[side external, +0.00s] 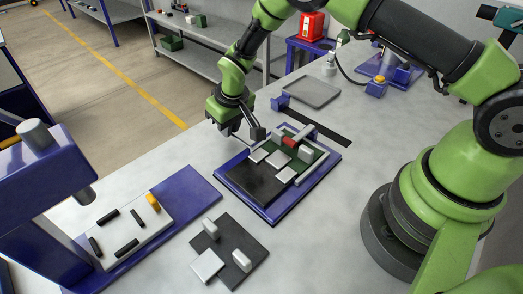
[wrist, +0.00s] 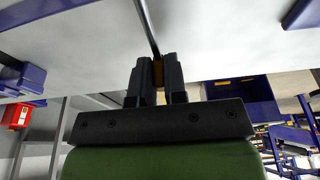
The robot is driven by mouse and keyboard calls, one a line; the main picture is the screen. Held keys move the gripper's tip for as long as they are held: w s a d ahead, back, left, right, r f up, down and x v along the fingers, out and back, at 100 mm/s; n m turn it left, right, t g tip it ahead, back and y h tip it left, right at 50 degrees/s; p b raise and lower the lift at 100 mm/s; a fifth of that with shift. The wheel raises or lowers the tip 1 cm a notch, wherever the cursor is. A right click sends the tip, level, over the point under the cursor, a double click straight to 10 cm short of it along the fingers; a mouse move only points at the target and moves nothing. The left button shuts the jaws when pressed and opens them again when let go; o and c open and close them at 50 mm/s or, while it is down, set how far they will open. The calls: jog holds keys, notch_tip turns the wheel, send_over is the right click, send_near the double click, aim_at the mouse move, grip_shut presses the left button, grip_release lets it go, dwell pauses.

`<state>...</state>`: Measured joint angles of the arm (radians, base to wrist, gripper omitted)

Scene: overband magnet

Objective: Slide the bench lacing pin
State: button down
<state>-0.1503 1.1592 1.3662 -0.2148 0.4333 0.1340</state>
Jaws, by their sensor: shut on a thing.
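My gripper (side external: 256,132) is at the far left edge of the blue bench fixture (side external: 255,196), above the grey bench. In the wrist view my gripper (wrist: 158,68) is shut on the lacing pin, a thin dark rod (wrist: 147,25) with a yellow-orange part between the fingers. The rod reaches out beyond the fingertips. I cannot tell whether the rod touches the fixture.
A dark plate with pale blocks (side external: 229,246) lies in front. A pale board with black bars (side external: 130,228) lies on a blue base under a blue press (side external: 35,185) at left. A grey tray (side external: 313,91) lies behind.

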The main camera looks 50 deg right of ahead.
jog(key=shift+w, duration=1.75)
jog(key=c, duration=1.1)
grip_release()
jog(key=s+d+r+m+t, duration=0.1)
jog(key=s+r, duration=0.4)
jog(key=r, duration=0.4)
jog(key=s+d+r+y, duration=0.1)
jog(key=s+r, duration=0.4)
jog(key=r, duration=0.4)
jog(key=s+d+r+m+t, duration=0.1)
jog(key=s+r, duration=0.4)
jog(key=r, duration=0.5)
jog(key=s+r+m+t+y, duration=0.1)
jog(key=s+m+t, duration=0.1)
jog(key=s, duration=1.4)
